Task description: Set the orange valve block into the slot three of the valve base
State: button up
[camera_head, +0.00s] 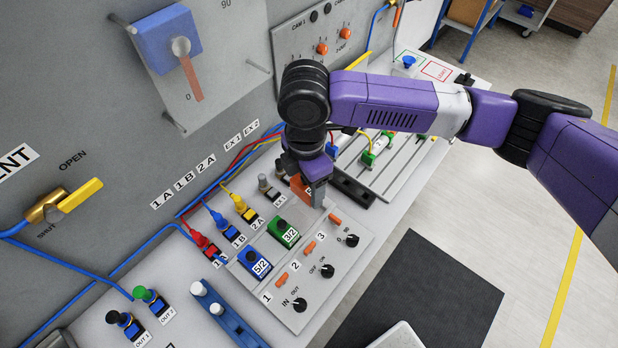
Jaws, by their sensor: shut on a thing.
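The orange valve block (300,190) is in my gripper (315,196), near the far right end of the valve base (325,264), by the slot labelled 3. My gripper is shut on the block and points down, hiding part of it and that slot. I cannot tell whether the block touches the base. A blue block marked 5/2 (256,264) sits in slot one, and a green block marked 3/2 (284,233) sits in slot two. Small orange levers and black knobs lie along the base's right side.
Red, blue and yellow plugs (240,204) with hoses stand left of the base, close to the blocks. A blue rail with white pegs (220,309) lies at the front. A dark mat (415,295) covers the floor at right.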

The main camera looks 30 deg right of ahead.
aim_at(309, 197)
jog(key=shift+s+d+f+n, duration=0.15)
jog(key=shift+s+f+n, duration=0.05)
jog(key=shift+s+n, duration=0.2)
jog(key=shift+f+b, duration=1.95)
jog(key=shift+f, duration=0.15)
jog(key=shift+d, duration=0.1)
